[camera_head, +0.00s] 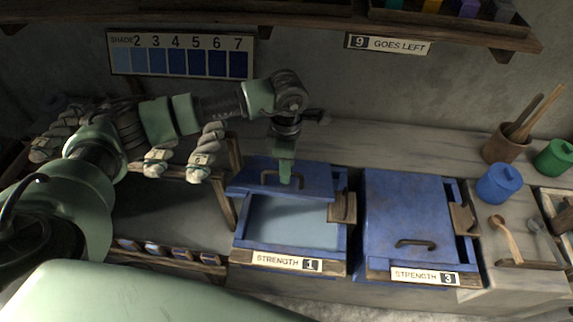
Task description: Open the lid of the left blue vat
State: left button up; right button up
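The left blue vat (343,248) carries a label reading STRENGTH 1. Its blue lid (318,182) is pushed to the back, and the pale blue liquid (295,222) shows in front of it. My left gripper (285,180) points down at the lid, by the dark lid handle (268,178). The gripper's fingers look close together, but I cannot tell whether they hold the handle. My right gripper is not in view.
The right blue vat, labelled STRENGTH 3, has its lid (408,212) closed. A wooden pot (502,147), a blue jar (498,184) and a green jar (554,157) stand at right. Yarn skeins (205,152) hang at left. A shelf (480,35) runs above.

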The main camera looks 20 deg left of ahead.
pick_arm(q)
grip_shut()
jog(key=shift+w, duration=0.1)
dwell(1.2)
